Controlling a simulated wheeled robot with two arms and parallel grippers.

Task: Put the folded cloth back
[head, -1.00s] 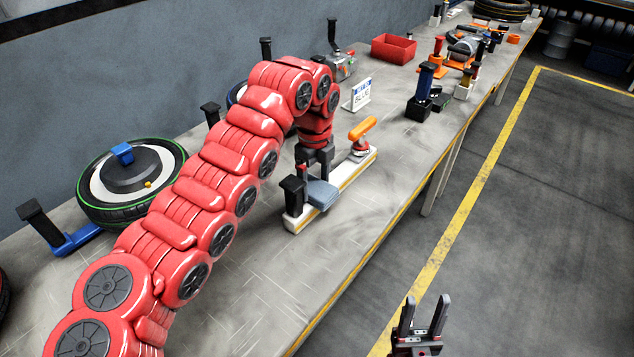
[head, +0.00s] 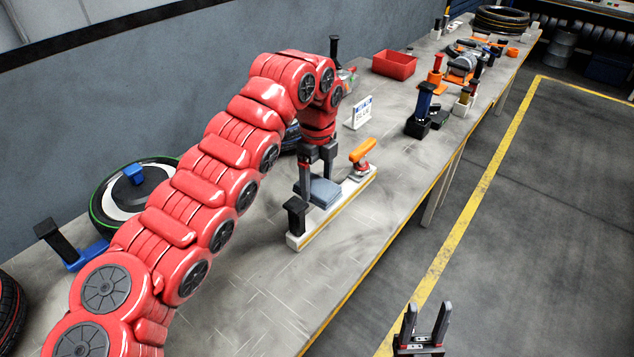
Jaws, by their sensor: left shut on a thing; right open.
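The folded cloth (head: 325,193) is blue-grey and shows over a white board (head: 345,197) on the bench. My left gripper (head: 316,182) points down and is shut on the cloth. Its fingers partly cover the cloth, and whether the cloth touches the board is hard to tell. A black-handled piece (head: 296,216) stands at the board's near end, and an orange-handled tool (head: 362,155) stands at its far end. My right gripper (head: 426,312) is open and empty, above the floor at the bottom of the picture.
A small white sign (head: 360,112) and a red bin (head: 394,65) stand behind the board. A wheel with a tyre (head: 125,195) lies at the left by the wall. Other tools (head: 425,110) stand further right. The near bench top is clear.

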